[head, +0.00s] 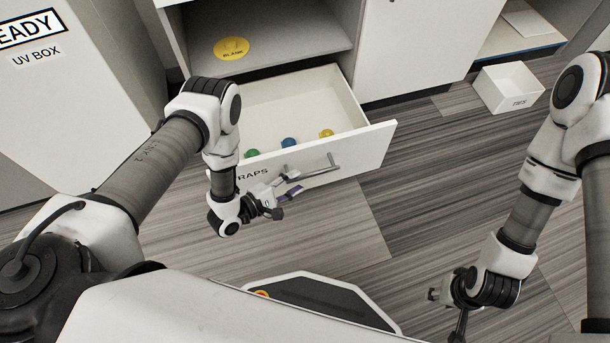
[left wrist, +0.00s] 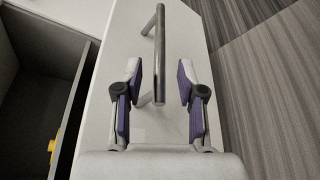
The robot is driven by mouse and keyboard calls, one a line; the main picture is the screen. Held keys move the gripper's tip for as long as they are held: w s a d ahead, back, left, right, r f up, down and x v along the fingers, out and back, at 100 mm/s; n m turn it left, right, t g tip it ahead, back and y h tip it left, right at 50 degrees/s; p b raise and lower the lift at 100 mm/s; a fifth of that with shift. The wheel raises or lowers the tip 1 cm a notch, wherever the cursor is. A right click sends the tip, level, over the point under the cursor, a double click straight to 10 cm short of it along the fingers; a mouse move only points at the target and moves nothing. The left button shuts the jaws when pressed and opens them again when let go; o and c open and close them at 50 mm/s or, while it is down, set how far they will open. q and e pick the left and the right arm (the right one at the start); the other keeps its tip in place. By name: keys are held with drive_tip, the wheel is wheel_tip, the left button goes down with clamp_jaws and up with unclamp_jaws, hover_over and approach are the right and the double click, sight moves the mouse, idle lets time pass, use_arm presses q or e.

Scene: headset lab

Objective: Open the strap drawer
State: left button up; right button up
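The strap drawer (head: 357,152) is pulled out of the cabinet, and its white inside shows in the head view. Its front bears lettering ending in "RAPS", partly hidden by my left arm. A green, a blue and a yellow item lie inside along the front. The metal bar handle (head: 318,171) is on the drawer front. My left gripper (head: 292,187) is open at the handle. In the left wrist view the handle (left wrist: 160,50) runs between the spread purple-padded fingers (left wrist: 158,95), with gaps on both sides. My right gripper (head: 445,306) hangs low at the right, its finger opening unclear.
An open shelf with a yellow "BLANK" disc (head: 231,48) is above the drawer. A white "TIES" bin (head: 508,88) stands on the floor at the right. A "UV BOX" cabinet (head: 75,110) stands at the left. The floor (head: 420,185) right of the drawer is clear.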

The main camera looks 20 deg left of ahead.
use_arm(q)
drive_tip(key=v, duration=0.7)
drive_tip(key=shift+w, duration=0.15)
drive_tip(key=w+d+r, duration=0.1)
drive_tip(key=w+r, duration=0.1)
drive_tip(key=w+d+r+m+y, duration=0.1)
drive_tip(key=w+r, duration=0.1)
drive_tip(key=r, duration=0.1)
drive_tip(key=w+d+r+m, duration=0.1)
drive_tip(key=w+r, duration=0.1)
drive_tip(key=shift+w+r+g+y, duration=0.25)
drive_tip(key=shift+r+g+y, duration=0.05)
drive_tip(key=shift+g, duration=0.1)
drive_tip(key=s+a+f+m+g+y, duration=0.25)
drive_tip(key=s+m+g, duration=0.2)
drive_tip(key=s, duration=0.25)
drive_tip(key=s+a+f+m+g+y, duration=0.1)
drive_tip(key=s+a+m+g+y, duration=0.2)
drive_tip(key=s+m, duration=0.35)
drive_tip(key=s+a+f+m+g+y, duration=0.1)
drive_tip(key=s+a+m+g+y, duration=0.2)
drive_tip(key=s, duration=0.6)
wheel_tip(320, 180, up, 28)
drive_tip(key=g+p, duration=0.1)
drive_tip(key=p, duration=2.7)
drive_tip(key=shift+w+m+h, duration=0.3)
drive_tip(key=shift+h, duration=0.05)
